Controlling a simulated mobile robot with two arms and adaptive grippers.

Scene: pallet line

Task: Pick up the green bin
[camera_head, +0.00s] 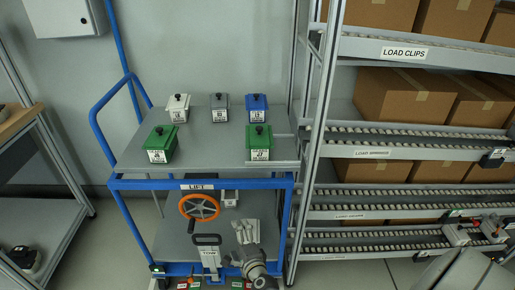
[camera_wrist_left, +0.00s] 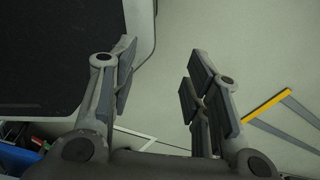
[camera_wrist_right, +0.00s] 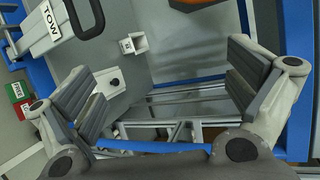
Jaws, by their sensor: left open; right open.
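Two green bins with black knobs stand on the top shelf of a blue-framed cart in the head view: the left green bin (camera_head: 161,150) and the right green bin (camera_head: 258,143). Both are upright, near the shelf's front. My right gripper (camera_head: 246,232) is in front of the cart, below the top shelf and under the right green bin. In the right wrist view my right gripper (camera_wrist_right: 165,85) is open and empty, facing the cart's lower part. My left gripper (camera_wrist_left: 160,78) is open and empty over the floor in the left wrist view; the head view does not show it.
A white bin (camera_head: 178,108), a grey bin (camera_head: 219,108) and a blue bin (camera_head: 257,108) stand behind the green ones. The cart carries an orange handwheel (camera_head: 199,207) and a tow handle (camera_head: 208,255). A roller rack (camera_head: 400,138) with cartons stands close on the right.

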